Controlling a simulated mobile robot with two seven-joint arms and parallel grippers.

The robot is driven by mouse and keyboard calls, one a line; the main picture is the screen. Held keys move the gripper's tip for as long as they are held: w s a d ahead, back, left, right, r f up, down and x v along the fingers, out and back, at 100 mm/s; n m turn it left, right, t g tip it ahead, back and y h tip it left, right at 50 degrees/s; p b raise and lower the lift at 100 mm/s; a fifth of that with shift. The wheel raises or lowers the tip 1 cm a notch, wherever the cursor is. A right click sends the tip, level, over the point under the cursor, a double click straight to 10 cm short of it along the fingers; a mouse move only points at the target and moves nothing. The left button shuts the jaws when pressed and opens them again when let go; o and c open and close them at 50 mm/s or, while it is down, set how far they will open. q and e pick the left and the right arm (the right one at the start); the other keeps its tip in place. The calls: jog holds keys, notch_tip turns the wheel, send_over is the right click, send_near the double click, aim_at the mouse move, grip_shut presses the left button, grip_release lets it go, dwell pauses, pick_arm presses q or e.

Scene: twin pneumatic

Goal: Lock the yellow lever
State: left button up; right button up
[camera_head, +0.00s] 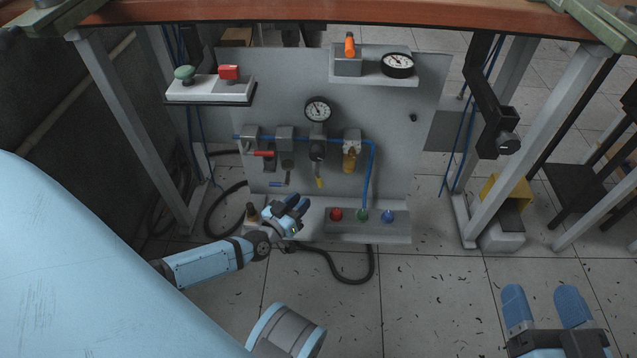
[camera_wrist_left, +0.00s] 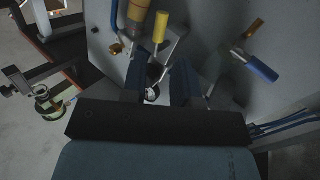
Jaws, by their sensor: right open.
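The yellow lever (camera_head: 319,183) hangs below the middle gauge unit on the grey panel. A yellow handle (camera_wrist_left: 160,27) shows upright just beyond the fingertips in the left wrist view; it appears to be this lever. My left gripper (camera_head: 297,203) is below and slightly left of the lever, apart from it. In the left wrist view its two dark fingers (camera_wrist_left: 160,75) stand apart, with no lever between them. My right gripper (camera_head: 545,305) is open and empty over the floor at the lower right, far from the panel.
A blue lever (camera_head: 277,184) and a red lever (camera_head: 263,153) are left of the yellow one. An amber bowl (camera_head: 350,160) hangs to its right. A box with red, green and blue buttons (camera_head: 367,223) stands below. A black hose (camera_head: 350,280) lies on the floor.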

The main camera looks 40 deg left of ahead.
aim_at(319, 182)
pick_arm(q)
jog(key=w+b, duration=0.3)
jog(key=w, duration=0.6)
jog(key=shift+w+d, duration=0.1)
jog(key=shift+d, duration=0.1)
pick_arm(e)
jog(key=n, duration=0.1)
jog(key=w+d+n+t, duration=0.1)
jog(key=shift+w+r+n+y, duration=0.2)
jog(key=shift+w+n+y, duration=0.05)
jog(key=shift+n+y, duration=0.05)
